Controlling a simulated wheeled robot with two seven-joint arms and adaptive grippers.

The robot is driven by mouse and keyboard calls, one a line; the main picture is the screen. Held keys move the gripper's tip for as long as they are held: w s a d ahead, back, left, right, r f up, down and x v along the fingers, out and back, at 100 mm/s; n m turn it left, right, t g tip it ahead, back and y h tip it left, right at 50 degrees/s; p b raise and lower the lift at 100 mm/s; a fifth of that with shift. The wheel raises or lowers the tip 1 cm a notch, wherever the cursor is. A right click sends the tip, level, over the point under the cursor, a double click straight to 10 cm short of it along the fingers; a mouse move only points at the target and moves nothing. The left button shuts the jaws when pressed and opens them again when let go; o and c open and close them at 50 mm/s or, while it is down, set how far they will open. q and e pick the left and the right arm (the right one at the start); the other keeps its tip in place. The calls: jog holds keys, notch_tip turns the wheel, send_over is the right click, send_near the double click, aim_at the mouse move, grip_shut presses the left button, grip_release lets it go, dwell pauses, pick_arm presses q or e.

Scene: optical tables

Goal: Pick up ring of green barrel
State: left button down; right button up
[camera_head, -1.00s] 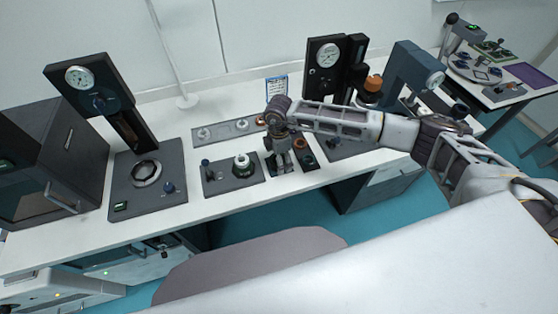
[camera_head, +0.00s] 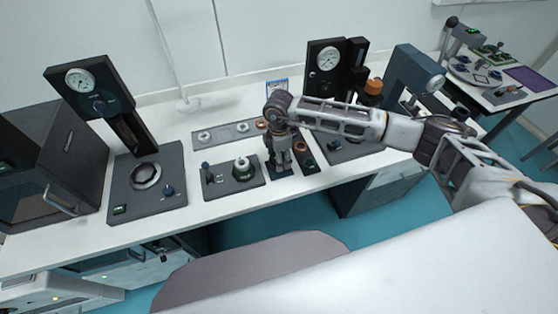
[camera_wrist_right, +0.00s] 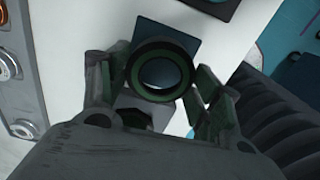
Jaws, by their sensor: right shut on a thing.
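A dark round ring with a green rim (camera_wrist_right: 187,68) sits between the fingers of my right gripper (camera_wrist_right: 155,88) in the right wrist view. The gripper is shut on the ring, and its open centre faces the camera. In the head view my right gripper (camera_head: 280,160) points down over a small dark blue plate (camera_head: 283,172); the ring is too small and hidden to make out there. The same plate shows behind the ring in the wrist view (camera_wrist_right: 182,45). My left gripper is not in view.
A grey strip (camera_head: 218,134) lies behind.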

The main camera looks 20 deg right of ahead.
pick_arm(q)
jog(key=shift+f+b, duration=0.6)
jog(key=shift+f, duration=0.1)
pick_arm(e)
notch_tip(320, 180, up, 8)
jog(key=shift+f, duration=0.25)
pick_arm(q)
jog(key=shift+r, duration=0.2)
pick_arm(e)
jog(key=shift+s+f, duration=0.1)
